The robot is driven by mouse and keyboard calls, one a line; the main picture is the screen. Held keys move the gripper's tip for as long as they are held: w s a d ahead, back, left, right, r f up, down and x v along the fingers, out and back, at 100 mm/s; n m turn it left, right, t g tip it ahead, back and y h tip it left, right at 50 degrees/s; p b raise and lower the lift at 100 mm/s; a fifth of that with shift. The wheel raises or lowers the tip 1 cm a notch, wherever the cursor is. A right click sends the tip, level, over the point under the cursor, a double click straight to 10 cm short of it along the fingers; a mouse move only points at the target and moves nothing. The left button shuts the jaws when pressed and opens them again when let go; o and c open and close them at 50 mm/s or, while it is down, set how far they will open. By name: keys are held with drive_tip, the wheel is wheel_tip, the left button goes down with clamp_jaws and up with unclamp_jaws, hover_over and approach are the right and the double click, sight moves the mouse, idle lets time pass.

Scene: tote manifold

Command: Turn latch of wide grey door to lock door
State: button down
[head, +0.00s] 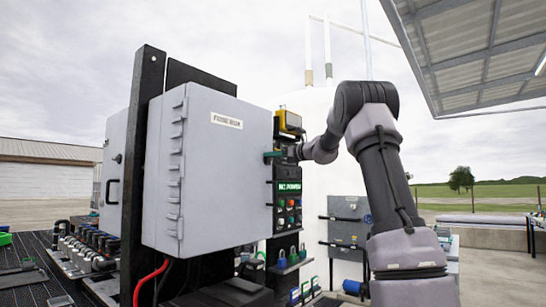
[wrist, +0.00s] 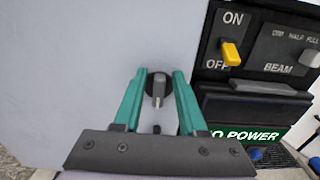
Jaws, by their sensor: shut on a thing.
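The wide grey door (head: 222,185) is the shut front of a grey cabinet with a label near its top; its plain face fills the left of the wrist view (wrist: 70,70). The latch (wrist: 157,90) is a small grey lever on a round dark base near the door's right edge, and its lever points down in the wrist view. My gripper (wrist: 159,80) has its teal fingers on both sides of the latch, shut on it. In the head view my gripper (head: 272,155) is at the door's right edge, and the latch is hidden there.
Right of the door is a black control panel with a yellow ON/OFF switch (wrist: 231,53), a beam selector knob (wrist: 310,58) and a green-lit NO POWER sign (wrist: 245,134). A bench with fittings (head: 85,245) stands at left.

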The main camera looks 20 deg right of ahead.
drive_tip(key=shift+f, duration=0.1)
drive_tip(key=n, duration=0.4)
drive_tip(key=a+f+n, duration=0.1)
drive_tip(key=n, duration=0.4)
drive_tip(key=s+n, duration=0.1)
drive_tip(key=n, duration=0.3)
drive_tip(key=shift+a+f+n, duration=0.15)
drive_tip(key=shift+a+n, duration=0.05)
drive_tip(key=shift+n, duration=0.2)
drive_tip(key=shift+f+n, duration=0.2)
drive_tip(key=shift+n, duration=0.85)
drive_tip(key=shift+f+n, duration=0.15)
drive_tip(key=shift+n, duration=0.9)
drive_tip(key=shift+s, duration=0.1)
drive_tip(key=shift+r, duration=0.1)
